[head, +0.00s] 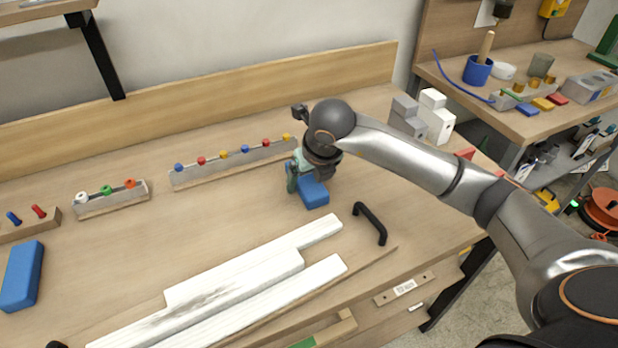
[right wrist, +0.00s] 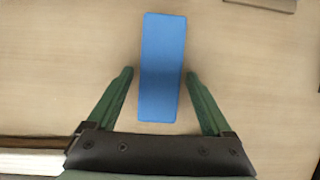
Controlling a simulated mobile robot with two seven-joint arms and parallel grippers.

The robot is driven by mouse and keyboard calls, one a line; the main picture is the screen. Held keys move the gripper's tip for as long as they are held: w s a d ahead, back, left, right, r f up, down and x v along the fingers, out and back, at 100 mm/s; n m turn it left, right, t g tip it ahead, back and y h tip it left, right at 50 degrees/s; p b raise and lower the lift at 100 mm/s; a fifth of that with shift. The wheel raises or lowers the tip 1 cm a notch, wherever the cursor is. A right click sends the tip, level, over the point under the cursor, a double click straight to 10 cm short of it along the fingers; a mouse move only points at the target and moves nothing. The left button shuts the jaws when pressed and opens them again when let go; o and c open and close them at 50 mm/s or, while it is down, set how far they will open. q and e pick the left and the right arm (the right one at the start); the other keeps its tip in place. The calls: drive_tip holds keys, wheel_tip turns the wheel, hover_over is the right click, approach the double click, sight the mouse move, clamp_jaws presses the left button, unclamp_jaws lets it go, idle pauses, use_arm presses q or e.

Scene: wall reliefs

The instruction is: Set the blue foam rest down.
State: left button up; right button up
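A blue foam rest (head: 314,194) lies on the bench top below my right gripper (head: 303,182), partly hidden by it in the head view. In the right wrist view the blue foam rest (right wrist: 161,65) is a long block between the two green fingers of the right gripper (right wrist: 160,72). There is a gap on both sides, so the gripper is open and not touching it there. A second blue block (head: 22,275) lies at the left of the bench. My left gripper does not show.
White strips (head: 240,285) lie in front, beside a black handle (head: 371,222). A rail with coloured pegs (head: 232,164) stands behind the gripper. Grey and white blocks (head: 436,118) stand at the right back. Bare bench lies left of the rest.

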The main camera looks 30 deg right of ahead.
drive_tip(key=shift+o, duration=0.3)
drive_tip(key=shift+r, duration=0.4)
drive_tip(key=p+v, duration=0.1)
drive_tip(key=v, duration=1)
drive_tip(key=shift+s+r, duration=0.15)
drive_tip(key=shift+r, duration=0.1)
